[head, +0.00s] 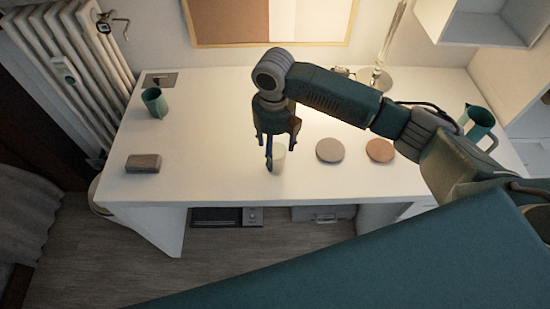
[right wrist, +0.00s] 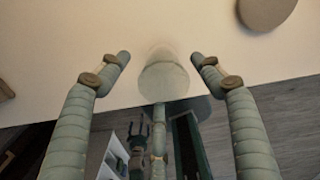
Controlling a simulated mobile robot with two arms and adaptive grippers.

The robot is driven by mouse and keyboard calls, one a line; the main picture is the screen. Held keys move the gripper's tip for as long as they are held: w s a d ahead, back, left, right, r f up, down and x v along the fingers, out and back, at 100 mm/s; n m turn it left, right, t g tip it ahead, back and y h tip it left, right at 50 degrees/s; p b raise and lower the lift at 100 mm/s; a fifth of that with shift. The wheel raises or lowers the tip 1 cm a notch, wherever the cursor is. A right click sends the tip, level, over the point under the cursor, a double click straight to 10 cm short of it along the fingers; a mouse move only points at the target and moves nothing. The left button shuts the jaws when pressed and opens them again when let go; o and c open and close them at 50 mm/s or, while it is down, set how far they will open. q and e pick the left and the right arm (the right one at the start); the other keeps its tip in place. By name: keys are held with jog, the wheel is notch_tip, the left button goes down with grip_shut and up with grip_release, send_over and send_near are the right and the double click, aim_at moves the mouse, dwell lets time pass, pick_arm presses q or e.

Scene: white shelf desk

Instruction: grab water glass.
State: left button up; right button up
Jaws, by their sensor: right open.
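The water glass is a pale, translucent cup (head: 279,161) near the front edge of the white desk. In the right wrist view the fingers (right wrist: 160,60) are spread, with a gap on each side of the glass. My left gripper is not in the head view; a small forked shape low in the right wrist view may be it.
On the desk (head: 215,140) stand a green cup (head: 154,102) at left, a grey block (head: 143,163), a grey disc (head: 330,150), a brown disc (head: 380,150) and a green pitcher (head: 477,122) at right. A lamp base (head: 376,78) is behind. The desk's left middle is clear.

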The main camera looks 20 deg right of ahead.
jog(key=shift+s+f, duration=0.1)
jog(key=shift+f, duration=0.55)
jog(key=f, duration=0.2)
jog(key=f+p, duration=0.1)
jog(key=f, duration=0.2)
jog(key=shift+s+d, duration=0.15)
jog(key=shift+d, duration=0.05)
jog(key=shift+c, duration=1)
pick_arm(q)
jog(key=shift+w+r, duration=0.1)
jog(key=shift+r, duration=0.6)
pick_arm(e)
jog(key=c, duration=1.2)
